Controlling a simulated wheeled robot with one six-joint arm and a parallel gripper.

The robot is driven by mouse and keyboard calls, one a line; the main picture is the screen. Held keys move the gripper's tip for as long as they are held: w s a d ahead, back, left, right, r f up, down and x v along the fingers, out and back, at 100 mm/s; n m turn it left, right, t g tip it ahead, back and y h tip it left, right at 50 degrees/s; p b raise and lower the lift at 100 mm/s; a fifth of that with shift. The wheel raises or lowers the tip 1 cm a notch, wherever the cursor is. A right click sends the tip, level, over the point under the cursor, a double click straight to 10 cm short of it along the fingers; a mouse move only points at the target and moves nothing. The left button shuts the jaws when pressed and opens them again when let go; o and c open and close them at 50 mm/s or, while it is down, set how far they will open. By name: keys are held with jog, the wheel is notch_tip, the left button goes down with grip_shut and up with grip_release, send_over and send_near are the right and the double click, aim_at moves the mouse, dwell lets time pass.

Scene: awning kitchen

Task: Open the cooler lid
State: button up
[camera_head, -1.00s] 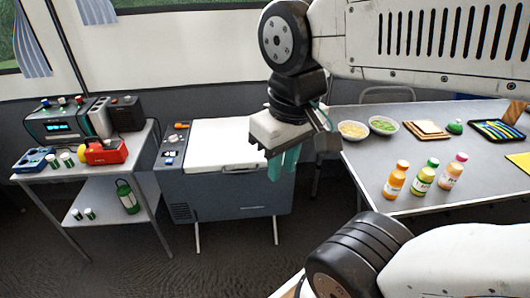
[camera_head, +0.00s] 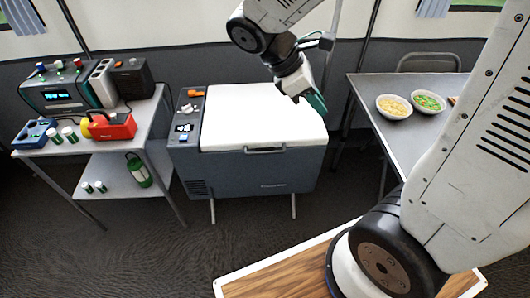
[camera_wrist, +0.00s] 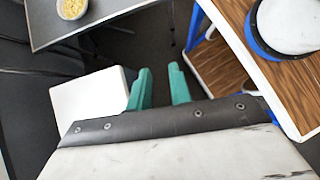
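The cooler (camera_head: 250,172) is a dark grey box on thin legs in the middle of the head view. Its white lid (camera_head: 245,122) lies flat and closed, with a grey handle (camera_head: 265,150) on its front edge. A control panel runs along its left side. My gripper (camera_head: 312,104) is above the right part of the lid in the head view, apart from the handle. In the wrist view, its two green fingers (camera_wrist: 160,88) are spread with a gap between them and nothing held. The white lid (camera_wrist: 88,100) also shows left of the fingers there.
A side table (camera_head: 165,125) with a radio unit (camera_head: 55,92), a red box (camera_head: 112,126) and several small items stands to the left. A grey table (camera_head: 375,75) with two bowls (camera_head: 394,107) stands to the right. Dark floor is clear before the cooler.

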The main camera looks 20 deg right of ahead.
jog(key=w+a+f+n+h, duration=0.2)
jog(key=w+f+n+h, duration=0.2)
jog(key=w+f+n, duration=0.35)
jog(key=n+t+h, duration=0.4)
jog(key=n+t, duration=0.6)
jog(key=n, duration=1.2)
send_near(266, 152)
jog(key=x, duration=1)
jog(key=shift+w+f, duration=0.2)
jog(key=shift+f, duration=0.15)
jog(key=shift+r, duration=0.1)
grip_shut()
